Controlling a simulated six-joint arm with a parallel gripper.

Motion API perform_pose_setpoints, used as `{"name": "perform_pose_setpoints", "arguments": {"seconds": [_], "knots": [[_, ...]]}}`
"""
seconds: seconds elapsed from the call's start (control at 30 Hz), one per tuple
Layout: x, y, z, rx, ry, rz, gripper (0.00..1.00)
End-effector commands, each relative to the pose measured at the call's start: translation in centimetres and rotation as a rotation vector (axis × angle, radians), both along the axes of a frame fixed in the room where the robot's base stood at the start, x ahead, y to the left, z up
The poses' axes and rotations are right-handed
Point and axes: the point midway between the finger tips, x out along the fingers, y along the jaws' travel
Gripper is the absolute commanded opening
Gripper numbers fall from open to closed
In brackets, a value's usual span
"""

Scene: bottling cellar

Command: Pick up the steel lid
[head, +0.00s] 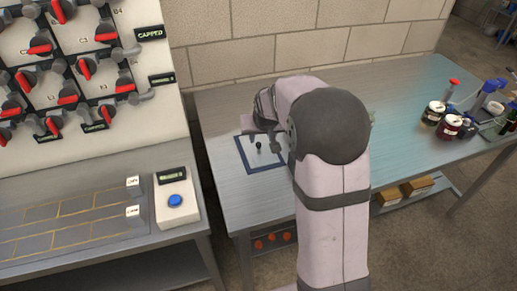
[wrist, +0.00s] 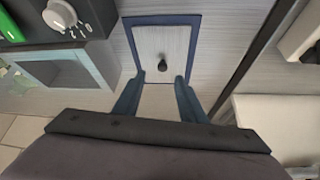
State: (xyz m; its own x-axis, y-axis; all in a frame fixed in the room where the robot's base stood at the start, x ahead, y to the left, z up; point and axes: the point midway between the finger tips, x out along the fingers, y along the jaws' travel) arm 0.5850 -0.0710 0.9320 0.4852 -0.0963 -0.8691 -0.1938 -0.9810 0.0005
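The steel lid (wrist: 160,38) looks like a flat brushed-metal plate with a small black knob (wrist: 162,66). A dark blue border (wrist: 190,28) surrounds it; I cannot tell whether this belongs to the lid or to a mat below. In the head view the lid (head: 250,157) lies on the metal bench, partly hidden by my arm. My gripper (wrist: 157,85) is open, its two fingers apart with nothing between them. The knob is just ahead of the fingertips, apart from them. In the head view my gripper (head: 262,120) is above the lid's far side.
Jars (head: 433,113) and bottles stand at the bench's right. A console with a blue button (head: 175,200) and a valve panel are at left.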

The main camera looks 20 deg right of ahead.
Motion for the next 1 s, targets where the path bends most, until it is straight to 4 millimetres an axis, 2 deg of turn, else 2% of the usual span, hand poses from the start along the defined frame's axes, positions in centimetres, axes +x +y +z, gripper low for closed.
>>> {"name": "perform_pose_setpoints", "arguments": {"seconds": [0.13,0.4,0.67,1.0], "knots": [[0.3,-0.1,0.0,0.0,-0.005,-0.003,0.38],[1.1,-0.2,-1.6,0.001,-0.002,-0.002,0.38],[1.4,-0.2,-2.1,0.0,-0.001,-0.001,0.38],[3.2,-0.1,-5.1,0.0,0.0,-0.001,0.38]]}}
